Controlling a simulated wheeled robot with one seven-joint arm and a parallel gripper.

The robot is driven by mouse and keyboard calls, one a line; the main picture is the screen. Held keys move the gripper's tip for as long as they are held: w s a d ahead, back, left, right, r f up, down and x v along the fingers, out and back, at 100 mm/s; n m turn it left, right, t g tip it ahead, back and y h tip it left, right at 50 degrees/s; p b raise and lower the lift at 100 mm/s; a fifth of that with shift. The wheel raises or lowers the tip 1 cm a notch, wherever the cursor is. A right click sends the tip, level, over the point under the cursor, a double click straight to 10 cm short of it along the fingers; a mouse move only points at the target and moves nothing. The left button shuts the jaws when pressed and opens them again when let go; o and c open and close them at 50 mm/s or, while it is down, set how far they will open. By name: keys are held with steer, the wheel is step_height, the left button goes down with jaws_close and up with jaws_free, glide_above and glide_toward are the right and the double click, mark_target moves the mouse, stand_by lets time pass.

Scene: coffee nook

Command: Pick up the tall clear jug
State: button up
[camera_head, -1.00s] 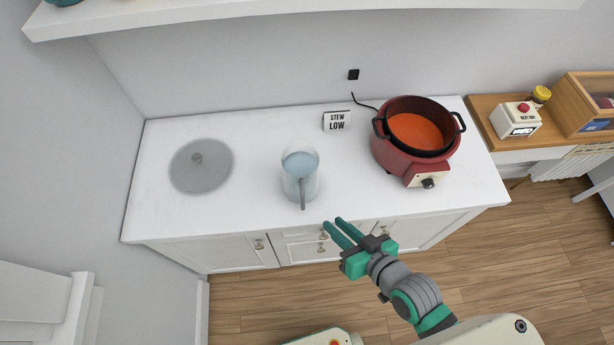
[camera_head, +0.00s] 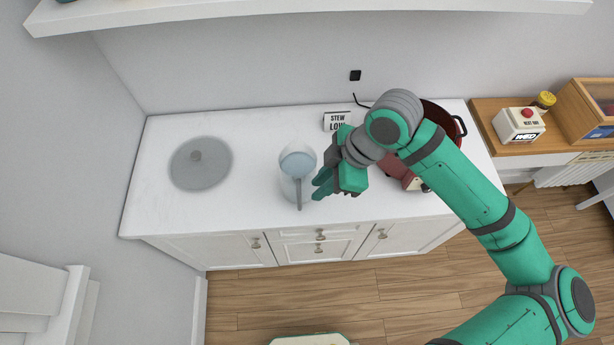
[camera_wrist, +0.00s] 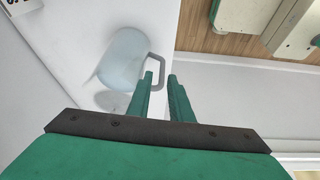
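The tall clear jug (camera_head: 297,172) stands upright on the white counter, holding pale bluish content, with its handle facing the front edge. In the wrist view the jug (camera_wrist: 122,60) is left of centre, with its grey handle (camera_wrist: 157,72) near the fingertips. My gripper (camera_head: 318,186) is just right of the jug at about its height. In the wrist view my gripper (camera_wrist: 160,78) is open, its two green fingers a gap apart, with the handle's end close to the tips. Whether a finger touches the handle cannot be told. Nothing appears held.
A red stew pot (camera_head: 398,172) is partly hidden behind my arm. A "STEW LOW" sign (camera_head: 337,120) stands behind the jug. A shelf (camera_head: 300,12) runs above.

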steer(key=shift+n, duration=0.4)
steer(key=shift+x, duration=5.05)
steer(key=shift+s+a+r, duration=0.1)
steer(key=shift+s+a, duration=0.1)
jaws_close()
steer(key=shift+r, duration=0.1)
